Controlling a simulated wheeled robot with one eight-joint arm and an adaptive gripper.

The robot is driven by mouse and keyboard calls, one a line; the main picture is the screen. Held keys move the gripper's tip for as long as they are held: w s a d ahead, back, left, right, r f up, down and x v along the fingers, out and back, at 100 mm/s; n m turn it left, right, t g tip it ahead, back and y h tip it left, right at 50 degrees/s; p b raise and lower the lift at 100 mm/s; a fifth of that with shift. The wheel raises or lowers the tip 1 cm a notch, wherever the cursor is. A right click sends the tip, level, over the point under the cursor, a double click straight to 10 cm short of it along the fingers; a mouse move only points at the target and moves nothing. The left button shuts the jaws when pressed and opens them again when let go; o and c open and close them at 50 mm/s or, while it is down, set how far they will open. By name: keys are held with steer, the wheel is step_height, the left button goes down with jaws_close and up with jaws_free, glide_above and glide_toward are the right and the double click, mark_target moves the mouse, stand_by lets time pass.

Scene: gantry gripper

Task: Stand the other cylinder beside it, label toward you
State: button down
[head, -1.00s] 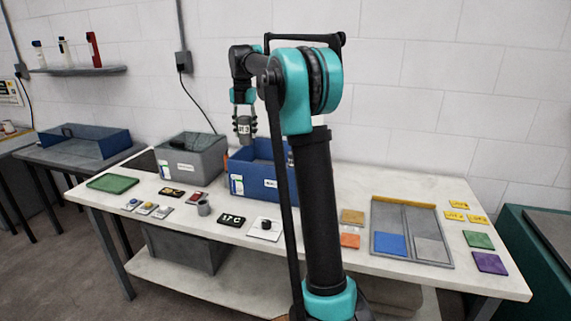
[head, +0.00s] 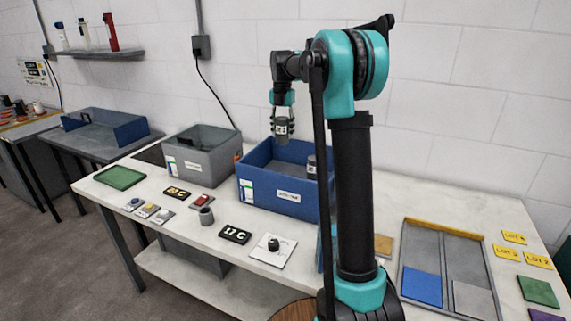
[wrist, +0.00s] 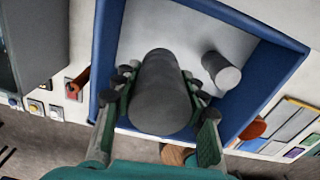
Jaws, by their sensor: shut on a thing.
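My gripper (head: 283,115) is shut on a dark grey cylinder (head: 281,137) and holds it upright above the blue bin (head: 262,186). A white label with dark marks shows on the held cylinder's side facing the head camera; I cannot read it. The other grey cylinder (head: 312,166) stands inside the bin toward the right, partly hidden by the bin's front wall and my arm. In the wrist view the held cylinder (wrist: 160,95) is between the fingers, apart from the standing one (wrist: 221,74), which is to its right with bare bin floor between.
A grey bin (head: 196,165) stands left of the blue bin. A divided tray (head: 465,262) lies at the right. The blue bin's walls rise around the standing cylinder.

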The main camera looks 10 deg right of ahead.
step_height(320, 180, down, 13)
steer(key=shift+f, duration=0.2)
stand_by(0.3)
steer(key=shift+f, duration=0.1)
steer(key=c, duration=0.9)
jaws_free()
steer(key=shift+o, duration=0.2)
step_height(320, 180, up, 12)
steer(key=shift+r, duration=0.15)
